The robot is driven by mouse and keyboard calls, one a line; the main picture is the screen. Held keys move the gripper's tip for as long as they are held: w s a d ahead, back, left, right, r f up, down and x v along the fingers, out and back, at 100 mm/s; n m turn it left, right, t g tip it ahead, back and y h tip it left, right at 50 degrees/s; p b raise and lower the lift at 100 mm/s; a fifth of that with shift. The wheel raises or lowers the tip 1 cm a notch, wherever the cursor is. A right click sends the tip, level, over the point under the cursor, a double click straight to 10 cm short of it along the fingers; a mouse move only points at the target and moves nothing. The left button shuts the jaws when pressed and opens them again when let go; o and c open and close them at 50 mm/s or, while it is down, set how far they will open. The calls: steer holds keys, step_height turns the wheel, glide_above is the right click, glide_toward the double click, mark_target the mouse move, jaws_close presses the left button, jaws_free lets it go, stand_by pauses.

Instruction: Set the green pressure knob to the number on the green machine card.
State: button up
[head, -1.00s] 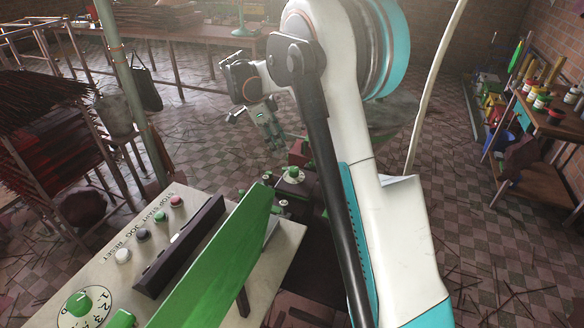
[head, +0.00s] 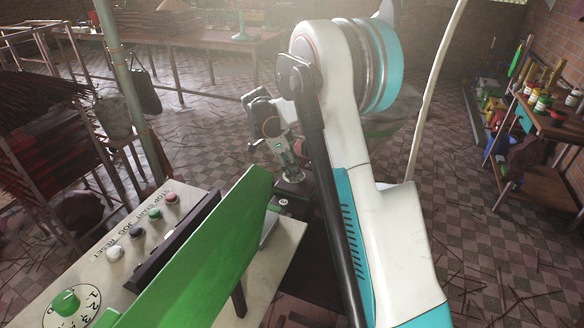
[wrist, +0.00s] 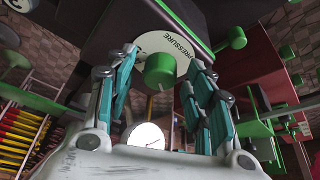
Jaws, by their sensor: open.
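In the wrist view a green knob (wrist: 160,70) sits on a white round plate (wrist: 150,44) lettered PRESSURE. My gripper (wrist: 159,72) is open, with a teal finger on either side of the knob; I cannot tell whether they touch it. The numbers around this knob and its setting cannot be read. In the head view my gripper (head: 291,170) points down at the machine beyond the panel, and it hides the knob there. I cannot make out a green machine card with a number in either view.
A slanted panel (head: 185,262) at front left carries several buttons and another green knob (head: 66,302) with a numbered dial. A large green plate (head: 215,255) stands beside my arm. Shelves with jars (head: 543,102) stand at right.

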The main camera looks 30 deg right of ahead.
steer(key=shift+c, duration=0.3)
steer(key=c, duration=1)
steer(key=shift+s+n+t+p, duration=0.1)
steer(key=shift+n+t+p, duration=0.4)
steer(key=shift+n, duration=1.1)
steer(key=o, duration=1.1)
steer(key=shift+c, duration=0.2)
steer(key=shift+h, duration=0.3)
